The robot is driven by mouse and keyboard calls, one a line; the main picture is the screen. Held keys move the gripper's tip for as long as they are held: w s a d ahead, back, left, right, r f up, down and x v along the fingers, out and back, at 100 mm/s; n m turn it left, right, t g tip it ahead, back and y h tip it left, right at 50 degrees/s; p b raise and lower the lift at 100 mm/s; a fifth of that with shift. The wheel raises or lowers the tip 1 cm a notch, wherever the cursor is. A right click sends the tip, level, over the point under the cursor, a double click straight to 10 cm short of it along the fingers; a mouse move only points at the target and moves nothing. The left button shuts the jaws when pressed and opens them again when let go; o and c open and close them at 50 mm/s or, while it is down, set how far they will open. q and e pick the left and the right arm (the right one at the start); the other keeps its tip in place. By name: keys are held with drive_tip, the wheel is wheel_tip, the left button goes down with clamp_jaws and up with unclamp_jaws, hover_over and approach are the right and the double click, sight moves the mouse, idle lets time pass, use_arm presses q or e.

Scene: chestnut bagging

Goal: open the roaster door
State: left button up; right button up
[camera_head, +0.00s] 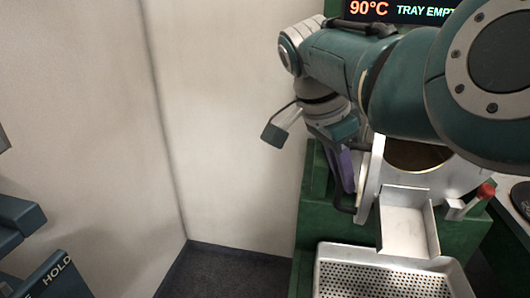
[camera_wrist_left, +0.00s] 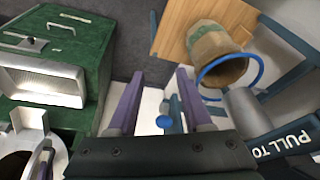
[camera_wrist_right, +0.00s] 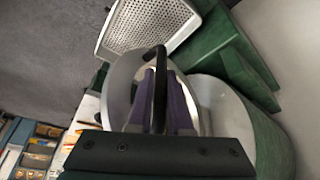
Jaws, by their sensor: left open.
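The roaster door (camera_head: 371,180) is a pale metal plate at the left front of the green roaster, seen nearly edge-on in the head view. It shows as a round metal disc (camera_wrist_right: 123,88) in the right wrist view. Its black bar handle (camera_wrist_right: 160,62) stands between the purple fingers of my right gripper (camera_wrist_right: 161,78), which sit close on both sides of it. My right gripper (camera_head: 343,166) is partly hidden by its wrist in the head view. My left gripper (camera_wrist_left: 158,75) is open and empty, away from the door.
A metal chute (camera_head: 406,222) lies above a perforated tray (camera_head: 390,283) at the roaster's front. A red-tipped lever (camera_head: 486,190) is to the right. The left wrist view shows a tan bag (camera_wrist_left: 213,48) by a blue ring (camera_wrist_left: 261,72). Floor left of the roaster is clear.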

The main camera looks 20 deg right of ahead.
drive_tip(key=o, duration=0.4)
drive_tip(key=shift+o, duration=0.2)
drive_tip(key=v, duration=1)
drive_tip(key=shift+s, duration=0.1)
